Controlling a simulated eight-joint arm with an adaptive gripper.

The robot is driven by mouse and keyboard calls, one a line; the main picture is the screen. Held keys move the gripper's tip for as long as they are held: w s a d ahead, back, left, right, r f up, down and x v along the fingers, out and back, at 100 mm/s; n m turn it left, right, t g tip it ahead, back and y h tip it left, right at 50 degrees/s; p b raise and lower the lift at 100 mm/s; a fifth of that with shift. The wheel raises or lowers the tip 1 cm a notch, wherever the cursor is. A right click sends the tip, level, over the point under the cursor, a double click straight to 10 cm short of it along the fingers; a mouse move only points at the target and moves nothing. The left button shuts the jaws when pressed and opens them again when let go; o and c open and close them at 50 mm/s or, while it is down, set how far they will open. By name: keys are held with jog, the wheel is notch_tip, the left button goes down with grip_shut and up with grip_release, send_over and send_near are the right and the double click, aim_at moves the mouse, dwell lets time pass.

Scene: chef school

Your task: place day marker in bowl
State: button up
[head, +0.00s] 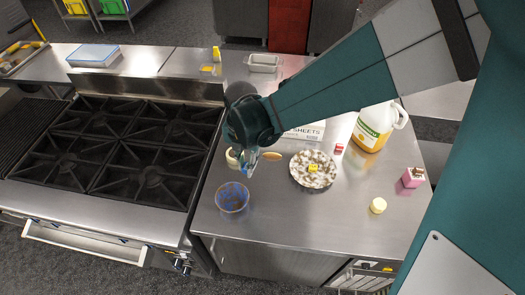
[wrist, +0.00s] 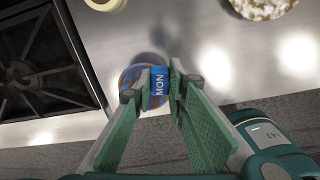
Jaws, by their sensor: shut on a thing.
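A blue day marker (wrist: 158,86) printed "MON" is between the fingertips of my gripper (wrist: 155,92), which is shut on it. In the head view my gripper (head: 248,163) hangs above the counter, near the bowl's far side. The bowl (head: 232,197) is a small blue and brown one near the counter's front left edge, beside the stove. In the wrist view the bowl (wrist: 129,76) shows behind the marker and is partly hidden by it and the fingers. The marker appears above the bowl, apart from the counter.
A juice jug (head: 371,127), a pink carton (head: 413,177) and a yellow round item (head: 378,205) stand farther right. The stove (head: 108,150) is on the left. Counter space in front of the plate is clear.

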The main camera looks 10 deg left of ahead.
jog(key=s+a+n, duration=0.2)
jog(key=s+a, duration=0.3)
jog(key=s, duration=0.1)
jog(key=shift+s+p, duration=0.15)
jog(key=shift+p, duration=0.3)
jog(key=shift+f, duration=0.25)
jog(key=b, duration=0.5)
send_over(233, 203)
jog(key=shift+s+d+f, duration=0.1)
jog(key=shift+f, duration=5.25)
jog(key=o, duration=0.8)
jog(key=shift+r, duration=0.1)
